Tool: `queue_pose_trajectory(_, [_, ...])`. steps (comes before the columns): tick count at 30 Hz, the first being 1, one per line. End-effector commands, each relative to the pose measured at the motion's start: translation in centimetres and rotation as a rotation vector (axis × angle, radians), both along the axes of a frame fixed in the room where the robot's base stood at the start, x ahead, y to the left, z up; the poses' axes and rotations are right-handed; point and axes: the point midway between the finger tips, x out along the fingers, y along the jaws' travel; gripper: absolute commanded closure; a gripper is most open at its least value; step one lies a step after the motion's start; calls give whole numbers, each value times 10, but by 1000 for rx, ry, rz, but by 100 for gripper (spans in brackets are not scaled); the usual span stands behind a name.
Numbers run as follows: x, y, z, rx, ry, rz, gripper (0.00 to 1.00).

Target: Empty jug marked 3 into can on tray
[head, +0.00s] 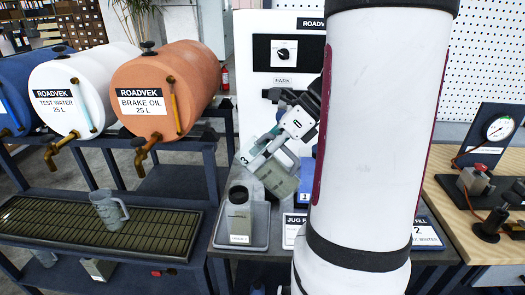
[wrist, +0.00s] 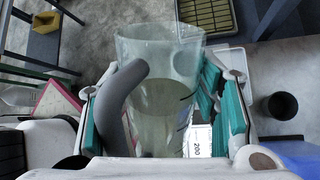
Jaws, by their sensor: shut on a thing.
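My gripper (head: 268,148) is shut on a clear jug (head: 281,180), with a "3" showing at its upper left. The jug leans in the head view and hangs above and right of the can. In the wrist view my gripper (wrist: 160,112) has its green pads on both sides of the jug (wrist: 178,62). The jug holds pale yellowish liquid, and its grey handle faces the camera. The dark can (head: 239,212) stands upright on a grey tray (head: 262,240). The can's dark round mouth (wrist: 281,105) shows right of the jug in the wrist view. No stream of liquid shows.
Another grey jug (head: 107,210) stands on the drip grating (head: 50,222) at left, below the white test water drum (head: 70,85) and orange brake oil drum (head: 160,90). A pressure gauge (head: 500,128) stands on the wooden bench at right. My arm hides the middle of the trolley.

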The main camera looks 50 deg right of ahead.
Motion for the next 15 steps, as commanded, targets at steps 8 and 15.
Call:
queue_pose_trajectory(8, [3, 1, -8, -57, 153, 4, 76])
queue_pose_trajectory(15, [6, 2, -15, -97, 263, 5, 76])
